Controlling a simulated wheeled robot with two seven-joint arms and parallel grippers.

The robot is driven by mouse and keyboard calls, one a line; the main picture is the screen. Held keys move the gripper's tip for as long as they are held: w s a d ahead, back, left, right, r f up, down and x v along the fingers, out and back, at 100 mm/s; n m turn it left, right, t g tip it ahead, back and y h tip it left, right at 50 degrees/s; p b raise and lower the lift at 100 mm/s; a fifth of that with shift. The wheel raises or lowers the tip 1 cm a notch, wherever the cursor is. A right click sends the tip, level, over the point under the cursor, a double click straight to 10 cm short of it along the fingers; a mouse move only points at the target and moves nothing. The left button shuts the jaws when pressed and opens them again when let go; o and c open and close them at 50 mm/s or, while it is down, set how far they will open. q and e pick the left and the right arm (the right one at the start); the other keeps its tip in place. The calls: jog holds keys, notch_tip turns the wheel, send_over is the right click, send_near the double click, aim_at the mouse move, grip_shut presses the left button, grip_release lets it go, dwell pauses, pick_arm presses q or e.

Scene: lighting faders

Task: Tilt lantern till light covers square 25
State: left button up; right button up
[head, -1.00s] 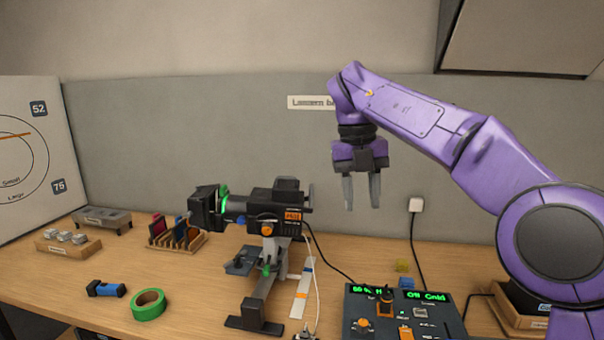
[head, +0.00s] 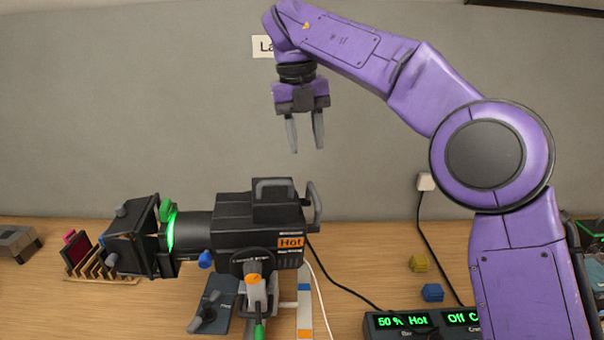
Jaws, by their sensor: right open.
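The lantern (head: 245,228) is a black stage light on a stand, with an orange "Hot" label. Its front points left, with a glowing green ring (head: 171,230) behind dark barn doors (head: 134,238). A handle stands on its top and another at its rear right. An orange knob (head: 254,279) sits on its yoke. My right gripper (head: 305,147) is open and empty, fingers pointing down, above the lantern's rear and apart from it. My left gripper is not in view. Square 25 and the spot of light are not in view.
A control box (head: 400,324) at the lower right reads "50 % Hot" and "Off". A rack with coloured filters (head: 82,257) stands at the left. Cables run behind the lantern. Yellow (head: 419,263) and blue (head: 432,292) blocks lie on the table at right. A grey wall panel stands behind.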

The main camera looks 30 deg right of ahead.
jog(key=b, duration=0.2)
send_over(313, 189)
jog(key=f, duration=0.5)
jog(key=shift+s+a+f, duration=0.2)
jog(key=shift+a+f, duration=0.15)
jog(key=f, duration=0.2)
jog(key=w+f, duration=0.1)
jog(key=shift+d+f, duration=0.2)
jog(key=shift+f, duration=0.25)
jog(key=shift+s, duration=0.35)
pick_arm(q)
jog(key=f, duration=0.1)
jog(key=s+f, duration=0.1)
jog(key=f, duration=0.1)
pick_arm(e)
jog(key=shift+w, duration=0.1)
grip_shut()
